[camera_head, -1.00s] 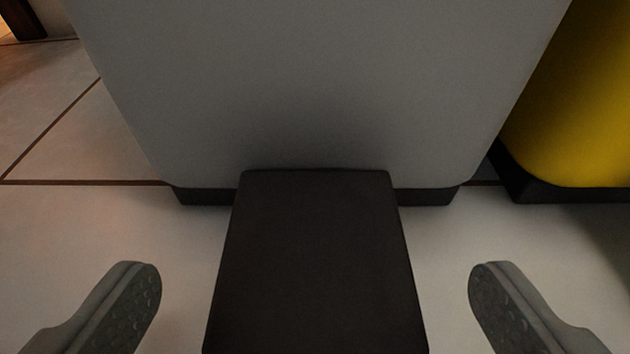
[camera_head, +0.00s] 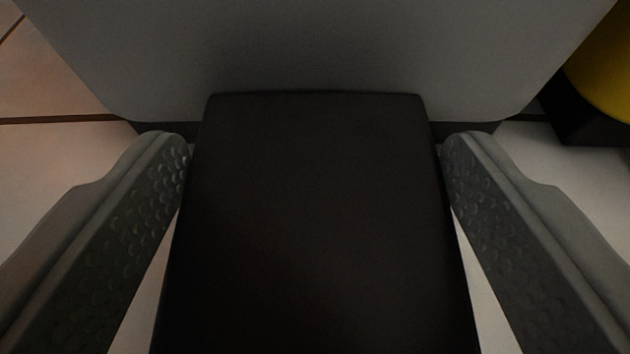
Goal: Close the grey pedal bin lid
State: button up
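The grey bin (camera_head: 320,50) fills the top of the view; only its lower front wall and dark base show. Its lid is out of view. A flat black pedal (camera_head: 320,220) juts from the bin's foot toward me, down the middle of the picture. My gripper (camera_head: 315,145) has one finger on each side of the pedal, with the fingertips near the bin's base. The fingers are apart, with narrow strips of floor showing between them and the pedal's sides. Near the tips the gaps are very small, and I cannot tell whether they touch.
A yellow bin (camera_head: 608,70) with a black base stands close by on the right. Pale tiled floor (camera_head: 40,170) with dark joints shows at the left and is clear there.

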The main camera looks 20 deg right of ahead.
jog(key=shift+s+f, duration=0.15)
jog(key=shift+f, duration=0.25)
jog(key=shift+c, duration=0.5)
jog(key=o, duration=1.4)
jog(key=shift+a, duration=0.1)
jog(key=v, duration=1.7)
jog(key=shift+s+r, duration=0.1)
jog(key=shift+s, duration=0.1)
